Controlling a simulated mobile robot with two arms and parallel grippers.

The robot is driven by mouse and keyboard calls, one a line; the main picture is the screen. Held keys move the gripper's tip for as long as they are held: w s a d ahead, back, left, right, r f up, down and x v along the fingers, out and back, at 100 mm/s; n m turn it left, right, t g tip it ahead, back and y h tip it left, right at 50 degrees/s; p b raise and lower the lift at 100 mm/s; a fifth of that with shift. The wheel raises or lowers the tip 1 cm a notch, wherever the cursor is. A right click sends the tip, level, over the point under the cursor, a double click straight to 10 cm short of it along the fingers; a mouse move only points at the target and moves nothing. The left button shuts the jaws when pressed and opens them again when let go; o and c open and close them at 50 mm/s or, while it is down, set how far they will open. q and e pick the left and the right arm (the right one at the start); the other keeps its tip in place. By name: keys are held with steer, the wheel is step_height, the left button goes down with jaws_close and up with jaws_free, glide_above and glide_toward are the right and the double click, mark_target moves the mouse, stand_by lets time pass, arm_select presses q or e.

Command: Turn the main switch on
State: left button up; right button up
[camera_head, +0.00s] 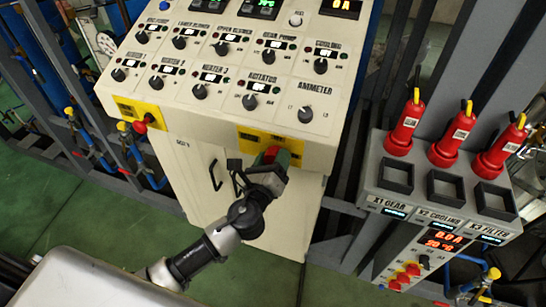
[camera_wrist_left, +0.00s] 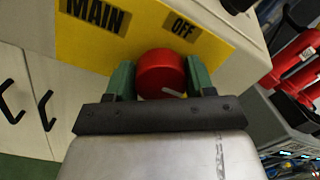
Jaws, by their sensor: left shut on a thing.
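The main switch is a red round knob (camera_wrist_left: 161,74) on a yellow plate (camera_wrist_left: 140,32) marked MAIN and OFF in the left wrist view. The plate is on the front edge of the cream control cabinet (camera_head: 235,120). In the head view the knob (camera_head: 270,154) is partly hidden by my gripper. My left gripper (camera_head: 277,157) reaches it from below. In the left wrist view its green fingers (camera_wrist_left: 160,82) are shut on the knob, one on each side. A pale mark shows low on the knob's face. My right gripper is in neither view.
Another red knob on a yellow plate (camera_head: 140,126) sits at the cabinet's left corner. Several black rotary knobs cover the sloped panel. A grey box (camera_head: 440,190) with red plugs stands to the right. Cabinet door handles (camera_head: 215,174) lie left of my gripper.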

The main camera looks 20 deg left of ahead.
arm_select(q)
steer(key=shift+f, duration=0.1)
steer(key=o, duration=0.9)
steer(key=s+b, duration=0.1)
steer(key=s, duration=0.2)
steer(key=s+b, duration=0.1)
steer(key=s, duration=0.3)
steer(key=s+b, duration=0.1)
steer(key=s, duration=0.2)
steer(key=shift+s+a+f, duration=0.2)
steer(key=shift+s+f, duration=0.15)
steer(key=shift+s, duration=0.05)
steer(key=shift+f, duration=0.15)
